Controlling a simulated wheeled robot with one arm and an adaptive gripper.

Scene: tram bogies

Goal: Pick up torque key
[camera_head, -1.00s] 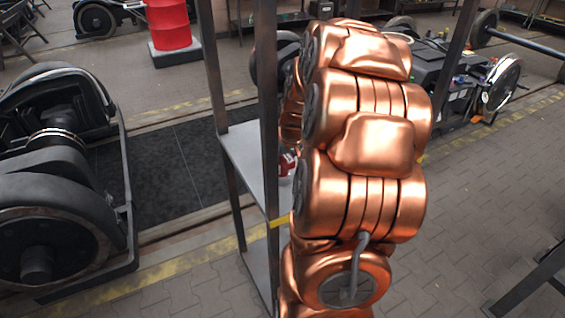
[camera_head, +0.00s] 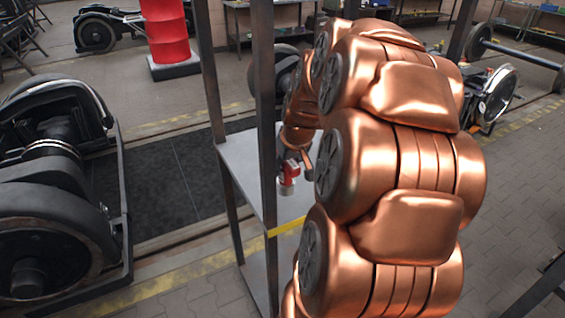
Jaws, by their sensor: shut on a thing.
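My copper-coloured arm covers much of the right half of the view. My gripper (camera_head: 291,168) shows small and partly hidden behind the rack post and my arm. It is shut on a small red and grey thing (camera_head: 290,174), which looks like the torque key. The thing sits over the grey shelf (camera_head: 245,165) of the dark metal rack. Its grey lower end is close to the shelf surface; I cannot tell whether they touch. The finger contact is too small to make out.
The rack's dark front post (camera_head: 264,110) stands beside my arm. A black bogie (camera_head: 45,190) with wheels is at the left. A red barrel (camera_head: 165,30) stands at the back.

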